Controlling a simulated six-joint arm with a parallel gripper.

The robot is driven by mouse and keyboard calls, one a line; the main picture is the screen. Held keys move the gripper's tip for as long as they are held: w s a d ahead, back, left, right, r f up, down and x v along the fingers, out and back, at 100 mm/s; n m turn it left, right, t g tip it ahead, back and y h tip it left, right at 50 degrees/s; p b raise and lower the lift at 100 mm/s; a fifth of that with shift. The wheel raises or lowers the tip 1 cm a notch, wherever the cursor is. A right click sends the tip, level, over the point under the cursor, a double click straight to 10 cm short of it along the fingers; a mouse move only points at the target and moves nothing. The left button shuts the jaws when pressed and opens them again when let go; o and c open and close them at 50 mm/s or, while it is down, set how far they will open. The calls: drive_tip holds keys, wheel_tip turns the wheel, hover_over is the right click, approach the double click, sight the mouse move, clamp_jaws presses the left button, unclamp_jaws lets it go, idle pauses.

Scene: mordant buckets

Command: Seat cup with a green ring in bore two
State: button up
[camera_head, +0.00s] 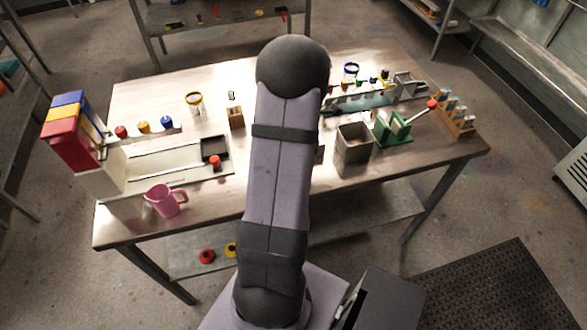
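My arm stands across the middle of the view, and my gripper is hidden behind it. I cannot make out a cup with a green ring. A clear cup with a yellow ring (194,103) stands on the table left of my arm. A clear cup with a blue ring (351,70) stands at the back, right of my arm. A long pale green rack (360,103) lies behind the square bin, with small coloured items along it. I cannot make out numbered bores on it.
A pink jug (166,201) stands at the table's front left, beside a pale tray unit (150,168) and red, yellow and blue bins (72,130). A square metal bin (353,144), green holder (393,130) and wooden rack (455,118) stand right. A small wooden block (236,118) is near my arm.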

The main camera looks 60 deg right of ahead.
drive_tip(key=shift+f, duration=0.35)
drive_tip(key=c, duration=1.3)
drive_tip(key=shift+w+r, duration=0.1)
drive_tip(key=shift+r, duration=0.15)
drive_tip(key=shift+r+b, duration=1.6)
drive_tip(key=shift+r, duration=3.1)
